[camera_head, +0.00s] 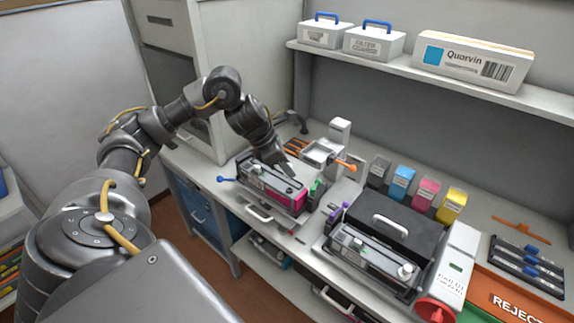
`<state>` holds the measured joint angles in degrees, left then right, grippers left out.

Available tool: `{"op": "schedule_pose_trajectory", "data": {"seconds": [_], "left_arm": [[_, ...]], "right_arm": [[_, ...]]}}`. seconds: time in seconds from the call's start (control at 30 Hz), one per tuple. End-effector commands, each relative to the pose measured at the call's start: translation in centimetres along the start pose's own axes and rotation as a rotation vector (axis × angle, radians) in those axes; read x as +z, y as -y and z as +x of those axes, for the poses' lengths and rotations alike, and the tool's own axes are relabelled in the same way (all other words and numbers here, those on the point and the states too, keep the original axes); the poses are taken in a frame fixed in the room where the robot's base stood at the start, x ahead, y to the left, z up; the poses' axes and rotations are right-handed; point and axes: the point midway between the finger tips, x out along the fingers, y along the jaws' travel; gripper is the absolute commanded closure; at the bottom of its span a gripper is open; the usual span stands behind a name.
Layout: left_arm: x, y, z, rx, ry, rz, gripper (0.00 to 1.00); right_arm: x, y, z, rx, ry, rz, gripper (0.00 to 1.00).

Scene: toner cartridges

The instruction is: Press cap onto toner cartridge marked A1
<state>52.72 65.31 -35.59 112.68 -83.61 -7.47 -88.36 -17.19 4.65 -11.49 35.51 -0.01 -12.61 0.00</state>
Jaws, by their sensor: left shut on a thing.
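My left arm reaches in from the left, and its gripper (284,163) points down over the far side of a dark toner cartridge with a magenta end (290,199). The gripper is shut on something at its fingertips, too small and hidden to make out. A second cartridge, grey and black (368,258), lies in a holder at the front right of the bench. Small green caps (316,190) stand by the magenta end, and small purple ones (338,213) stand farther right. No A1 mark is readable on either cartridge. My right gripper is not in view.
A black case with a handle (390,226) stands behind the grey cartridge. Toner boxes (402,183) line the back. A white stand with an orange knob (325,152) is beside my gripper. A shelf (430,76) overhangs the bench.

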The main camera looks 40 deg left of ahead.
Motion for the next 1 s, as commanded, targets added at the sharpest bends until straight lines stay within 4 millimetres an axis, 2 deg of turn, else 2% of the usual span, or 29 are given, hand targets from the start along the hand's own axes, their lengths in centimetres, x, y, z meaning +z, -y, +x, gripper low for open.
{"op": "schedule_pose_trajectory", "data": {"seconds": [0.57, 1.0], "left_arm": [[-2.4, 0.0, 4.3, 0.0, 0.0, -0.001, 0.94], [-2.3, 0.0, 4.1, 0.0, 0.0, -0.001, 0.94]], "right_arm": [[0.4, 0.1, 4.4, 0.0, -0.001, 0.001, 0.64], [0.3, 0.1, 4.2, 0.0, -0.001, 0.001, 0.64]]}}
